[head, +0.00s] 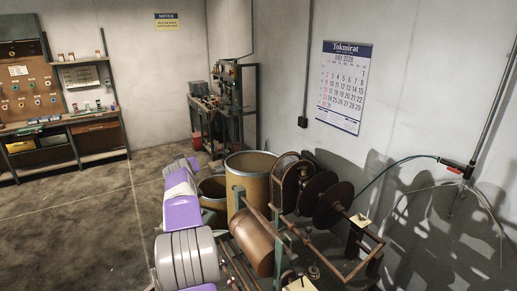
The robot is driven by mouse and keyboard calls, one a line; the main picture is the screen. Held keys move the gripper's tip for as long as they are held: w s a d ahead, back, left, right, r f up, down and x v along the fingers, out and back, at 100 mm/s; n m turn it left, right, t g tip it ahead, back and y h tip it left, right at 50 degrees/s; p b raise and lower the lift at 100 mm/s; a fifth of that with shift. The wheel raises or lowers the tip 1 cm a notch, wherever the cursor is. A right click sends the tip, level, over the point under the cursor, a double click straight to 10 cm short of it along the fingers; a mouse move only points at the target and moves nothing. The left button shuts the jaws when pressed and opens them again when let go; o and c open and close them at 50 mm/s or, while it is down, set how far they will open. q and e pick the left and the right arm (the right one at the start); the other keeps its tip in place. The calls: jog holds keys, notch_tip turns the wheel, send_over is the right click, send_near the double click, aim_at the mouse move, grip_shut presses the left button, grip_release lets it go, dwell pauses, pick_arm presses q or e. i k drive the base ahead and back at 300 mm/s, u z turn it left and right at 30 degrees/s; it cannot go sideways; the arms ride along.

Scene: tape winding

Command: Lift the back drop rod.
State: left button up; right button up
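A tape winding machine (284,232) with a dark frame stands at the lower middle of the head view. It carries a brown roller (252,242) and several thin rods. One rod (262,220) slopes down to the right above the roller. Another bar (330,258) runs along the lower right of the frame. I cannot tell for sure which of these is the back drop rod. Neither of my grippers can be made out. A jointed purple and grey form at the left of the machine may be my own arm, but no gripper fingers show on it.
Tan drums (250,168) and dark round discs (335,204) crowd the machine. A green hose (396,164) runs to a red handle (455,169) by the right wall. A workbench (65,140) and a green machine (228,85) stand farther back. The left floor (80,215) is clear.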

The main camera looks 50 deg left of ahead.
aim_at(232, 261)
jog(key=k, duration=1)
